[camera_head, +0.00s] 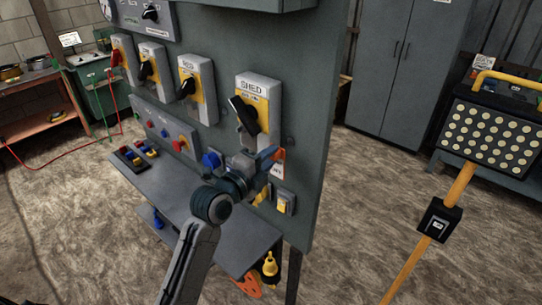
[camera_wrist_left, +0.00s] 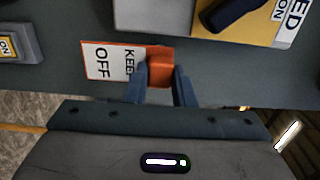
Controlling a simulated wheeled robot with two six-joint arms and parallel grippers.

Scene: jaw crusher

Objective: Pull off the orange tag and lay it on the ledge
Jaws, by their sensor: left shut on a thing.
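The orange tag (camera_head: 279,168) is at the right part of the grey panel, below the rightmost SHED switch. In the left wrist view the tag (camera_wrist_left: 103,62) is a white plate with an orange border, reading KEEP OFF, with an orange block at one end. My left gripper (camera_head: 268,160) is shut on that orange block, its two blue fingers (camera_wrist_left: 161,84) on either side of it. I cannot tell whether the tag still touches the panel. The grey ledge (camera_head: 190,197) juts out from the panel, below and left of the gripper. My right gripper is out of view.
Several yellow-plated switches (camera_head: 198,88) with black handles stick out from the panel. Small padlock-like items (camera_head: 137,156) sit at the ledge's left end; its middle looks clear. A yellow-handled stand (camera_head: 455,190) is at the right, a grey cabinet (camera_head: 405,65) behind.

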